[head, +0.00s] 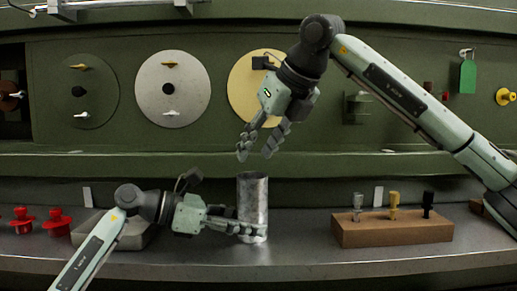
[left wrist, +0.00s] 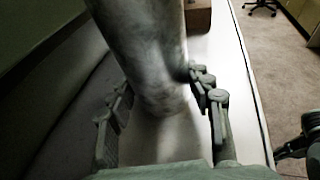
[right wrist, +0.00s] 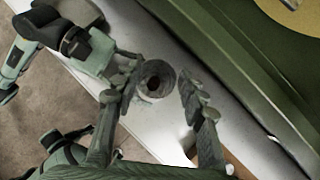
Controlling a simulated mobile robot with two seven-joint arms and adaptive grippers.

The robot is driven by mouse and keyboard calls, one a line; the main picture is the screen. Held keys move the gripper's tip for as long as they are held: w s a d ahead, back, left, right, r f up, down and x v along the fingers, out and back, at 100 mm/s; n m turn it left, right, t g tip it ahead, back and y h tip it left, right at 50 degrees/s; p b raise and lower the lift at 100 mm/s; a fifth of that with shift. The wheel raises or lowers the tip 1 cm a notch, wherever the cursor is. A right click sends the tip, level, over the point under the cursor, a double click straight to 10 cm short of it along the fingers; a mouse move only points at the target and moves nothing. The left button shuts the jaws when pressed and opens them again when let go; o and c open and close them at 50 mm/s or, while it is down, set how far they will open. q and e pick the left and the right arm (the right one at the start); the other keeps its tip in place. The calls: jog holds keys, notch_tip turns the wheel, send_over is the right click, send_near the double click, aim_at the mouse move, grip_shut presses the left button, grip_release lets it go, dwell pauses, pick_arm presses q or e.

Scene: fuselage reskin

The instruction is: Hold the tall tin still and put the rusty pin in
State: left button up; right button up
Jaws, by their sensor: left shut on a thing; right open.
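The tall tin (head: 253,195) is a grey, mottled metal cylinder standing upright on the bench. My left gripper (head: 252,232) is closed around its lower part, with a finger on each side in the left wrist view, where the tin (left wrist: 145,55) fills the middle. My right gripper (head: 257,155) is open and empty just above the tin's mouth, pointing down. In the right wrist view the tin's rim (right wrist: 141,78) lies between the open fingers. A small brownish-red thing (right wrist: 153,86) shows inside the tin; it may be the rusty pin, but I cannot tell surely.
A wooden block (head: 392,234) right of the tin holds a silver pin (head: 358,205), a yellow pin (head: 394,205) and a black pin (head: 428,203). Red knobbed pieces (head: 54,222) stand at the far left. The green fuselage wall (head: 210,80) with round discs rises behind.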

pick_arm(q)
jog(key=o, duration=0.9)
pick_arm(e)
notch_tip(320, 180, up, 8)
jog(key=shift+f, duration=0.15)
dwell(0.3)
pick_arm(q)
jog(key=v, duration=1.2)
jog(key=shift+s, duration=0.1)
jog(key=x, duration=1.2)
pick_arm(e)
jog(key=shift+f, duration=1.05)
